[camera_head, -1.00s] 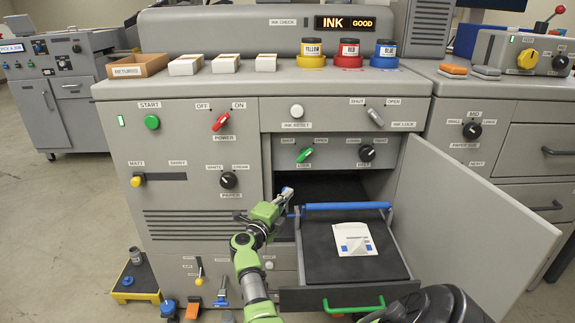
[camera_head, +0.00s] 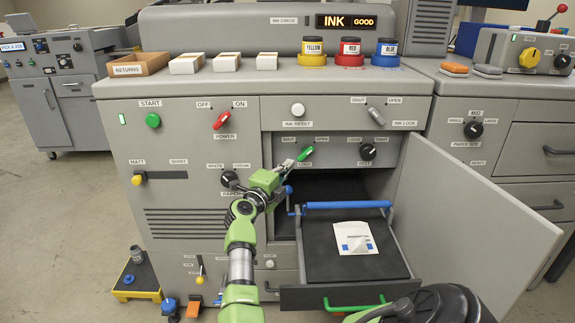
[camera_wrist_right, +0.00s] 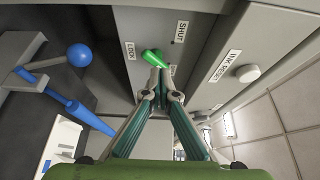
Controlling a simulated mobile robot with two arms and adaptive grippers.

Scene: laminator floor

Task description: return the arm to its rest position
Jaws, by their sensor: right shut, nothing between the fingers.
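My right gripper (camera_head: 292,163) is on the green arm, in front of the grey machine (camera_head: 200,130). Its fingers are together with nothing between them. The fingertips are beside the green lever (camera_head: 306,154) on the panel above the open bay. In the right wrist view the shut fingertips (camera_wrist_right: 160,82) lie just below the green lever (camera_wrist_right: 153,57) in the picture; I cannot tell whether they touch it. My left gripper is not in view.
Below the gripper, a tray (camera_head: 345,298) with a blue bar (camera_head: 348,205) and a white packet (camera_head: 355,237) is pulled out. A blue knob (camera_head: 288,189) stands at its left. An open door (camera_head: 470,230) juts out at right. Floor is clear at left (camera_head: 60,220).

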